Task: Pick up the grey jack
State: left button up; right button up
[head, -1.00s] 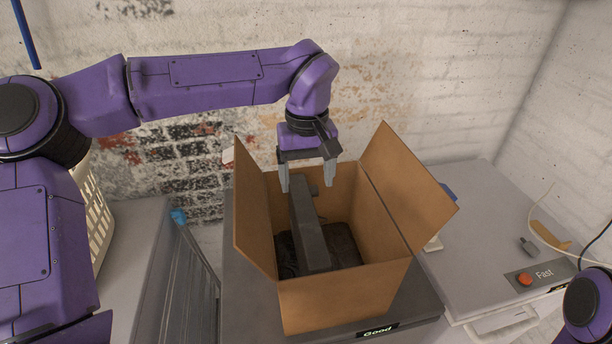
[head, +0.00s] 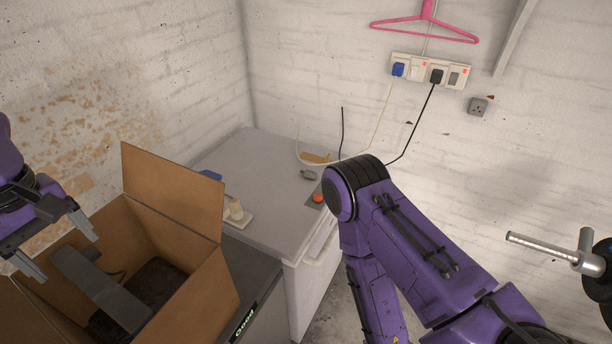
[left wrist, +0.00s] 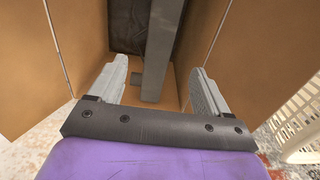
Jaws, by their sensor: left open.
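A long dark grey bar-shaped thing (head: 103,289), which I take for the grey jack, leans inside an open cardboard box (head: 196,300). My left gripper (head: 58,247) is open and empty above the box at the left of the head view. In the left wrist view the bar (left wrist: 160,50) runs between the two spread fingers (left wrist: 158,70) as seen from above. I cannot tell how far below the fingertips it lies. My right arm shows at the right of the head view, but its gripper is not visible.
A black item (head: 157,285) lies in the box beside the bar. The box flaps (head: 175,190) stand open. A white cabinet (head: 250,190) carries a small grey object (head: 308,175) and a red button (head: 318,198). A metal rod (head: 545,248) sticks out at the right.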

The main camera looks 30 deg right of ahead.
aim_at(308, 173)
jog(key=z, duration=0.5)
jog(key=k, duration=0.65)
jog(key=z, duration=0.85)
jog(key=i, duration=1.9)
jog(key=u, duration=0.1)
